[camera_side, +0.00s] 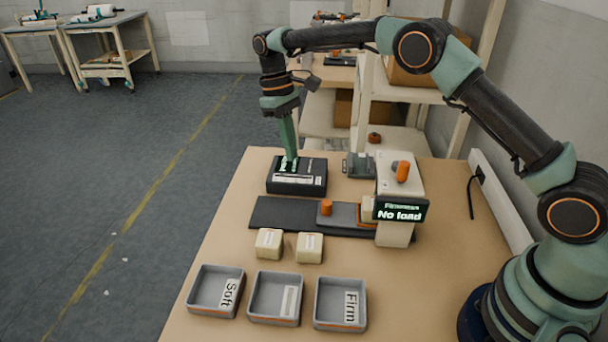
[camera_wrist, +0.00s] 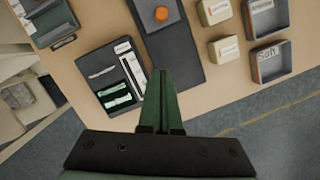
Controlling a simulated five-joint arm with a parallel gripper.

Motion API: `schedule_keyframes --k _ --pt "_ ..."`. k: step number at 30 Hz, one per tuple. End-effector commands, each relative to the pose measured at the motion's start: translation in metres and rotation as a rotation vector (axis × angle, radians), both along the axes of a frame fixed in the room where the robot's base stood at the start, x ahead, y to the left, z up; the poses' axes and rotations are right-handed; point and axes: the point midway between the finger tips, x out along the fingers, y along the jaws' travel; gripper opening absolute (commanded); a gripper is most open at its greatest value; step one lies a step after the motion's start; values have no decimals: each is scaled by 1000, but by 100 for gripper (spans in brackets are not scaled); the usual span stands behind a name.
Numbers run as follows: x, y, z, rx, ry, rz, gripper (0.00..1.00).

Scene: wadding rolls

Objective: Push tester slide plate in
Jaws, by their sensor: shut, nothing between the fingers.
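The tester (camera_side: 397,230) is a cream column with an orange knob on top and a display (camera_side: 400,210) reading "No load". A long dark rail (camera_side: 275,213) runs left from it. The grey slide plate (camera_side: 345,212) lies on the rail, its right end at the column; its upright orange knob (camera_side: 326,207) also shows in the wrist view (camera_wrist: 161,13). A pale piece by the column is partly hidden. My gripper (camera_side: 289,163) is shut and empty over the black box behind the rail, apart from the knob. Its green fingers (camera_wrist: 160,72) point toward the rail in the wrist view.
The black box (camera_side: 297,187) has a white label and green-white pieces on top. Two cream blocks (camera_side: 269,242) (camera_side: 310,247) stand in front of the rail. Several grey trays (camera_side: 341,324), some labelled Soft or Firm, line the front. A grey-green device (camera_side: 359,166) sits behind the plate.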

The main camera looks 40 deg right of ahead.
Motion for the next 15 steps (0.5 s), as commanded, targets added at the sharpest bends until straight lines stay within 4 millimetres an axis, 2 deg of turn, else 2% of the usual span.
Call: schedule_keyframes --k 4,8,15 --pt "-2 0 -7 -2 9 0 0" --pt "-7 -2 -24 -1 9 0 0" --pt "-18 -5 -70 0 9 0 0"
